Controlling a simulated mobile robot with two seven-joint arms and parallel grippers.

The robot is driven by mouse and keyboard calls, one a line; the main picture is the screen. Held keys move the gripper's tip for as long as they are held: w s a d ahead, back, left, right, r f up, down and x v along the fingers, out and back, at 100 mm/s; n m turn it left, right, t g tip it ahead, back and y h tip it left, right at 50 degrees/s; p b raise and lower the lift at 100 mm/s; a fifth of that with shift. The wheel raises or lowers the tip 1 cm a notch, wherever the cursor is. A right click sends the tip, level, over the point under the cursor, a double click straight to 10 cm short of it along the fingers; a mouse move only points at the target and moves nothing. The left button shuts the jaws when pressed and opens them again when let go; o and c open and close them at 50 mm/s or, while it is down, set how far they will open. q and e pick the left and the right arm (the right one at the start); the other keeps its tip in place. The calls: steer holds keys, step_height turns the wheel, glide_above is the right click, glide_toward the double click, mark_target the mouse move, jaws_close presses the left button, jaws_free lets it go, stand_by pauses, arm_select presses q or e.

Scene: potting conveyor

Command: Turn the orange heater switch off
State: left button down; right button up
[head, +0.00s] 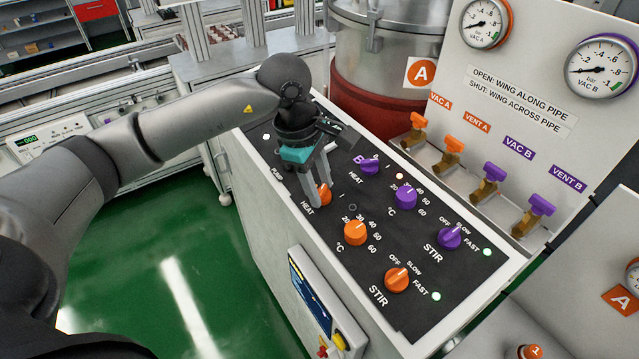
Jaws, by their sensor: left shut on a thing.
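The orange heater switch (325,195) is a knob near the far left part of the black control panel (370,290), by the word HEAT. My left gripper (316,199) reaches down from above and is shut on this knob, with a finger on either side. The fingers hide part of the knob, so I cannot tell which way its pointer is turned. My right gripper is not in view.
An orange temperature knob (355,232) and an orange stir knob (397,279) sit nearer on the panel. A purple heater knob (370,165) is just to the right. Orange valves (416,130) and a steel vessel (380,60) stand behind.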

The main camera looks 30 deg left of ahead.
arm_select(q)
steer(key=shift+c, duration=2.1)
jaws_free()
steer(key=shift+r, duration=0.15)
steer(key=v, duration=1.5)
steer(key=shift+b, duration=0.45)
steer(key=shift+a, duration=0.15)
